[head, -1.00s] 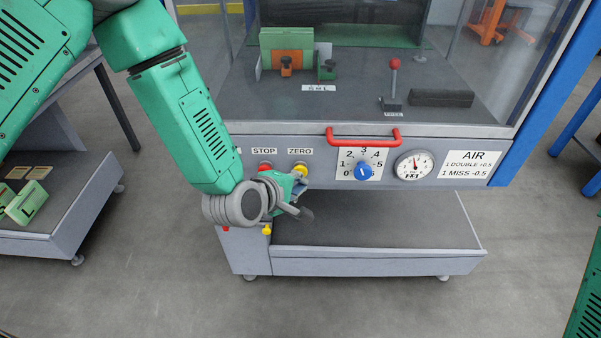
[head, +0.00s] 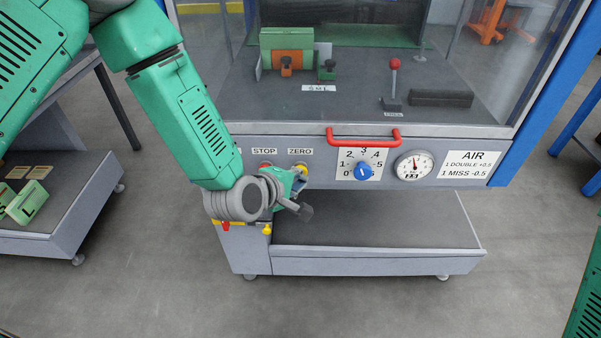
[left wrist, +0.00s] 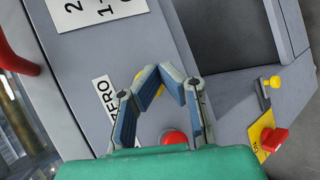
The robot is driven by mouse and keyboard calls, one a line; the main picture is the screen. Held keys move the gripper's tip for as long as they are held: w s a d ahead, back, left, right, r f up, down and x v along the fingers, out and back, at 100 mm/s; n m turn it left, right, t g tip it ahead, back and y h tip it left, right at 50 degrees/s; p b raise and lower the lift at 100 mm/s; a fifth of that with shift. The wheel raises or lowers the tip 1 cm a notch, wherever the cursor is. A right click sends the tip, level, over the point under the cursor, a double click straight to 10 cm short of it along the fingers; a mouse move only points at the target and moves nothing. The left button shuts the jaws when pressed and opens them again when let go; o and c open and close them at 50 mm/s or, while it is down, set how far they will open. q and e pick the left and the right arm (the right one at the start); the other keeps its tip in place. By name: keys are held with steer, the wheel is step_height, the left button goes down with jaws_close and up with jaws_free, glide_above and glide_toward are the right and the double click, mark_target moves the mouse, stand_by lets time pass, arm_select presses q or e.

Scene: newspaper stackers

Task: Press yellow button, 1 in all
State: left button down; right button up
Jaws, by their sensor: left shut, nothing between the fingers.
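A yellow button (head: 301,166) sits under the ZERO label on the cabinet's front panel. In the left wrist view only a sliver of yellow (left wrist: 139,76) shows by the ZERO label, mostly behind a finger. My left gripper (head: 300,183) is shut and empty in front of the panel, just below the button in the head view. Its fingertips (left wrist: 163,73) nearly meet in the left wrist view; I cannot tell whether they touch the button. A second yellow knob (head: 267,230) is lower on the cabinet; it also shows in the left wrist view (left wrist: 272,82). My right gripper is out of view.
A red button (left wrist: 174,138) under STOP (head: 264,151) is close beside the fingers. A red handle (head: 363,138), blue dial (head: 363,172) and gauge (head: 414,166) lie to the right. A lower red knob (head: 226,226) is near the second yellow knob. A grey shelf (head: 375,263) juts out below.

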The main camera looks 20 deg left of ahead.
arm_select(q)
steer(key=shift+w+a, duration=0.15)
steer(key=shift+w, duration=0.3)
stand_by(0.5)
steer(key=shift+s, duration=0.1)
steer(key=shift+s+d, duration=0.25)
steer(key=shift+s, duration=0.55)
steer(key=s, duration=0.2)
steer(key=s+d+p, duration=0.1)
steer(key=s, duration=0.1)
steer(key=shift+s+d, duration=0.2)
steer(key=shift+s, duration=0.2)
stand_by(0.4)
